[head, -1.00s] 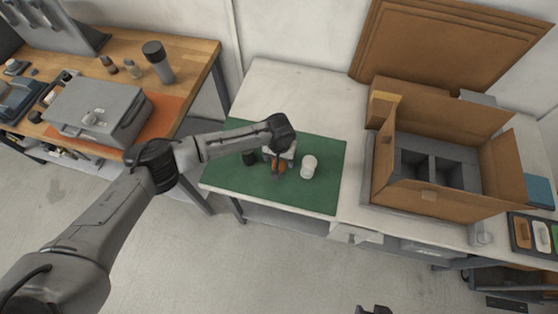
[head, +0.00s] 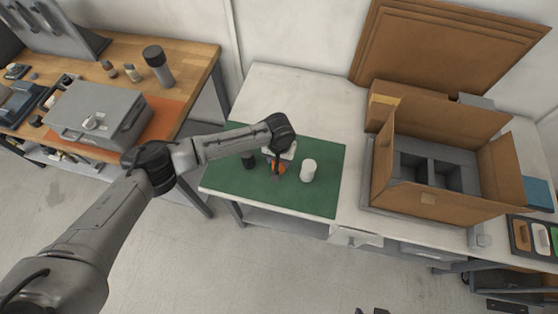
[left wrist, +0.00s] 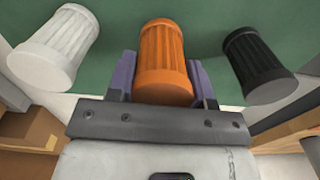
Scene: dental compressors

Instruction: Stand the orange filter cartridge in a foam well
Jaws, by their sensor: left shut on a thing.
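The orange filter cartridge (left wrist: 162,62) is between the fingers of my left gripper (left wrist: 163,80), which is shut on it. In the head view the orange cartridge (head: 278,169) shows only in part under my left gripper (head: 278,163), over the green mat (head: 315,195). Whether it touches the mat I cannot tell. A cardboard box (head: 436,204) on the right holds grey foam (head: 452,172) with several dark square wells, which look empty where visible.
A white cartridge (head: 308,170) stands right of the orange one and a black cartridge (head: 249,159) left of it. The box's raised flaps (head: 475,132) stand around the foam. A tray of coloured pieces (head: 530,238) lies at far right. Bare white bench (head: 345,115) lies behind the mat.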

